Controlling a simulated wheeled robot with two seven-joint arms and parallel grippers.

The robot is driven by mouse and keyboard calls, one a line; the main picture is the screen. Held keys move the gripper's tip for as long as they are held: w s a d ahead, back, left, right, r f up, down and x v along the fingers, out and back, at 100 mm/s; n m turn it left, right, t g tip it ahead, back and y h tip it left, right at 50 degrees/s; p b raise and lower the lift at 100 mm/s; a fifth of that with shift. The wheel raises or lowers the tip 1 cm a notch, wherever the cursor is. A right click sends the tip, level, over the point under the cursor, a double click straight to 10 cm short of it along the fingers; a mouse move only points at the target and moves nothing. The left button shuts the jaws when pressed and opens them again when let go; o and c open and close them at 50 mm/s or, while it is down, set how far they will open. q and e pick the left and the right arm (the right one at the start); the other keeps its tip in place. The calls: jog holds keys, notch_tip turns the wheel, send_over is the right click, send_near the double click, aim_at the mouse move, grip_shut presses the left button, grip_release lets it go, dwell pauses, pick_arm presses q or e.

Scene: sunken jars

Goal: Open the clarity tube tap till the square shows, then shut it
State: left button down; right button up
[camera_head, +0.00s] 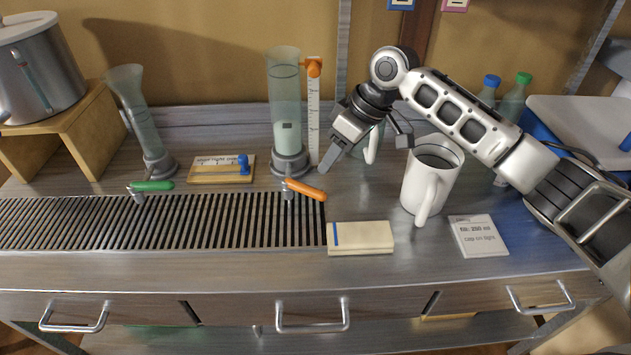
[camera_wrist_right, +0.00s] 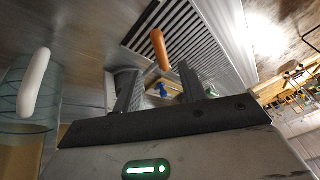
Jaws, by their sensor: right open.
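The clear middle tube (camera_head: 285,92) stands upright in a grey base at the back of the bench. My right gripper (camera_head: 364,154) is open and empty, to the right of the tube and above the lever, apart from both. In the right wrist view the lever appears beyond the open fingers (camera_wrist_right: 158,88). My left gripper is not in view.
A glass vessel with a white handle (camera_head: 373,145) is partly hidden behind my right gripper. A white mug (camera_head: 430,180) stands to the right. A flared tube (camera_head: 138,110) with a green lever (camera_head: 153,185) is left. A slotted drain (camera_head: 160,222) and a cream pad (camera_head: 360,238) lie in front.

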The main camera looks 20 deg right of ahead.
aim_at(313, 188)
jog(key=x, duration=0.8)
jog(key=shift+w+a+f, duration=0.1)
jog(key=shift+a+f, duration=0.05)
jog(key=shift+f, duration=0.15)
grip_shut()
